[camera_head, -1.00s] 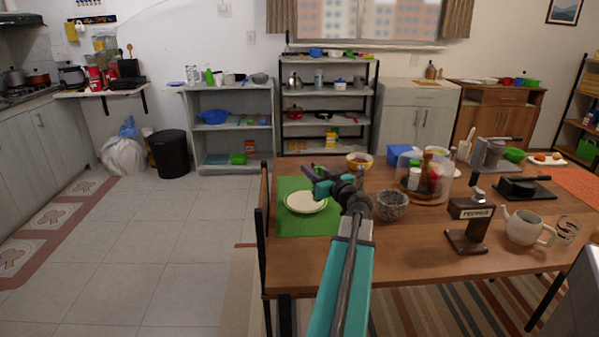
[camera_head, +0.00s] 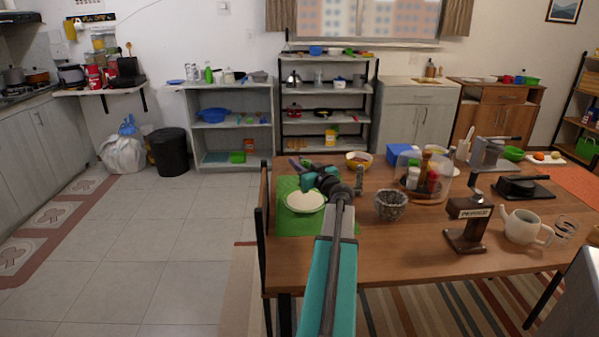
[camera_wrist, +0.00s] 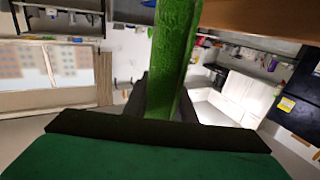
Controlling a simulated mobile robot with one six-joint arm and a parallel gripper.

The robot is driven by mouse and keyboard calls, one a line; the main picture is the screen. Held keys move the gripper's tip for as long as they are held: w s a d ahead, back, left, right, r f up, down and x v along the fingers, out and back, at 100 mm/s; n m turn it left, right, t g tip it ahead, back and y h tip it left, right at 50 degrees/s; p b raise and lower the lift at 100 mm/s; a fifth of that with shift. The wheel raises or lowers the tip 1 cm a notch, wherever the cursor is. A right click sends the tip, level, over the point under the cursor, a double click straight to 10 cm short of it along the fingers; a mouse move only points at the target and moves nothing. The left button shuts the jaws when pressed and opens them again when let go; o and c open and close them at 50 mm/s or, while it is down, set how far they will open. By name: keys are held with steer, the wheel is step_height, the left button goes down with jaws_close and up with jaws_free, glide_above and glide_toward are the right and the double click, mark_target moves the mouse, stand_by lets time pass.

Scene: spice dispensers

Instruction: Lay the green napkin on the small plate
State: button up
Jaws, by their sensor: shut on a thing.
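A small cream plate (camera_head: 305,203) lies on a green placemat (camera_head: 290,226) at the table's left end. My gripper (camera_head: 303,168) is above the far side of the mat, just beyond the plate in the head view. In the wrist view, my gripper (camera_wrist: 165,108) is shut on the green napkin (camera_wrist: 174,55), a textured bright green strip that stretches away between the dark fingers. The napkin is hard to make out in the head view, where my gripper is small and dark. The plate does not show in the wrist view.
To the right on the wooden table (camera_head: 410,248) are a grey woven bowl (camera_head: 391,205), a yellow-rimmed bowl (camera_head: 359,160), a clear spice carousel (camera_head: 423,180), a brown pepper dispenser (camera_head: 468,228) and a white teapot (camera_head: 522,228). A chair (camera_head: 262,225) stands at the left edge.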

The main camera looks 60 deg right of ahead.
steer(key=shift+f, duration=1.7)
steer(key=shift+f, duration=0.2)
steer(key=o, duration=1)
steer(key=shift+r, duration=0.25)
steer(key=b+v, duration=0.1)
steer(key=v, duration=1.1)
